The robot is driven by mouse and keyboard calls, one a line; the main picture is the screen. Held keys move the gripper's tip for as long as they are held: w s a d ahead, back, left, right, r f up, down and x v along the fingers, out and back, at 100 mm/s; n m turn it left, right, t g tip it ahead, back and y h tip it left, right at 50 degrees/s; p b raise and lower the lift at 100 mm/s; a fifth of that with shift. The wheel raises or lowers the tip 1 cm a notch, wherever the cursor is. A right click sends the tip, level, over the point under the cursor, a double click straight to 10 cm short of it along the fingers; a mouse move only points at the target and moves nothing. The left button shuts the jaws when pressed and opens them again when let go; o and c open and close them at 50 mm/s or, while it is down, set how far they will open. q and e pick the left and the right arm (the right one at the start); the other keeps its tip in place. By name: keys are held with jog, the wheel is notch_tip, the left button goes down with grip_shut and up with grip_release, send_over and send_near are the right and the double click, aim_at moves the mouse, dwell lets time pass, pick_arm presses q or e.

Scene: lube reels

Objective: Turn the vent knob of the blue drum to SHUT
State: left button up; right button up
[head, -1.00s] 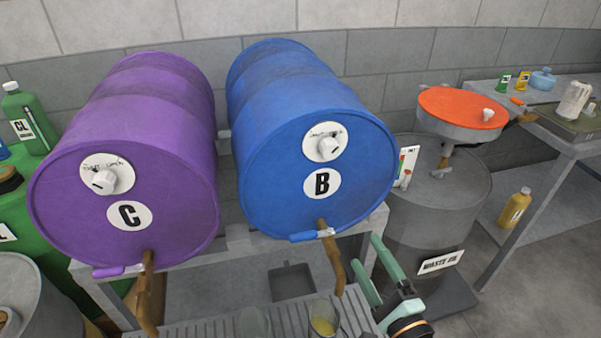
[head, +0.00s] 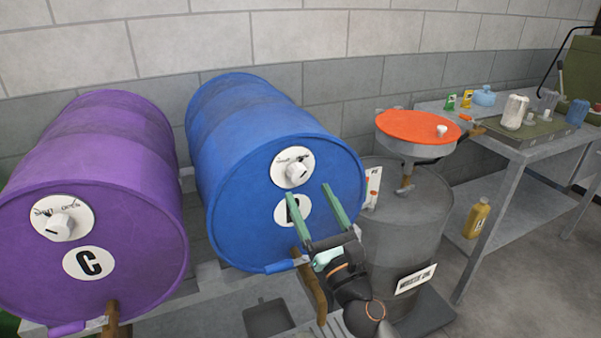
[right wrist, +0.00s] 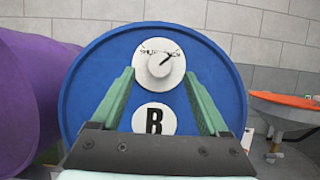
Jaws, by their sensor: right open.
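The blue drum (head: 235,125) lies on its side, with its round end facing me. Its white vent knob (head: 296,173) sits on a white dial plate above the B label. In the right wrist view the knob (right wrist: 160,64) shows a dark mark pointing to the upper right, toward the right-hand word on the plate. The lettering is small and partly blurred. My right gripper (head: 309,194) is open and empty, its green fingers pointing at the drum face below the knob. In the right wrist view the fingertips (right wrist: 158,73) flank the knob, apparently without touching it. My left gripper is out of view.
A purple drum (head: 90,150) with its own knob lies to the left. A tap with a blue handle (head: 283,266) is under the blue drum. To the right stand a grey waste drum (head: 415,225), an orange-topped funnel (head: 415,126) and a metal bench (head: 520,150).

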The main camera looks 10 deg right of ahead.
aim_at(301, 178)
jog(key=shift+x, duration=2.7)
grip_shut()
